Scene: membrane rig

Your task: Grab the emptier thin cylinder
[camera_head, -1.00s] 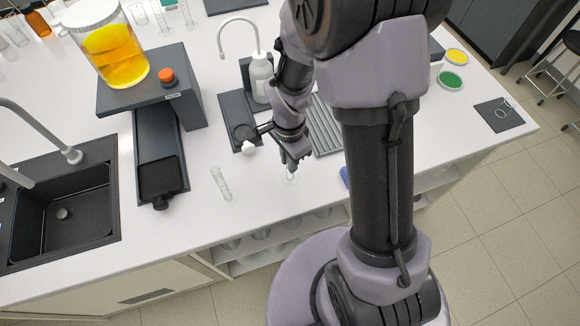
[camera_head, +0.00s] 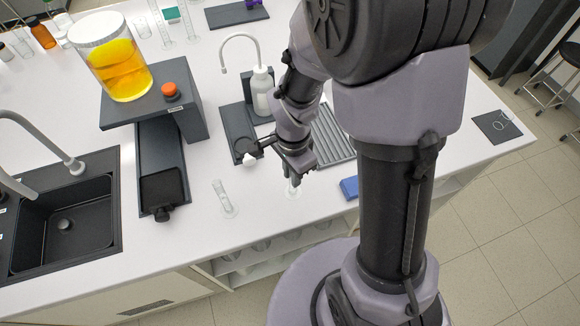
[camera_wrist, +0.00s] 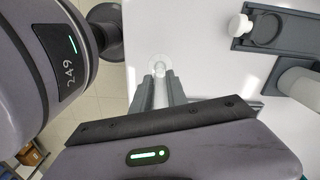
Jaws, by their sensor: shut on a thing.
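A clear thin cylinder (camera_head: 223,198) with a round foot stands upright on the white bench, left of my gripper. A second clear thin cylinder (camera_head: 292,188) is at my gripper (camera_head: 297,168), partly hidden by the fingers in the head view. In the wrist view, my gripper (camera_wrist: 158,88) is shut on this cylinder, whose clear round top or foot (camera_wrist: 161,65) shows just beyond the fingertips. The liquid levels in both cylinders are too small to compare.
A dark platform (camera_head: 190,122) carries a jar of orange liquid (camera_head: 122,70). A black sink (camera_head: 65,225) is at left. A white bottle (camera_head: 262,92), a grooved grey tray (camera_head: 332,135) and a blue block (camera_head: 349,187) surround my gripper. The bench front edge is close.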

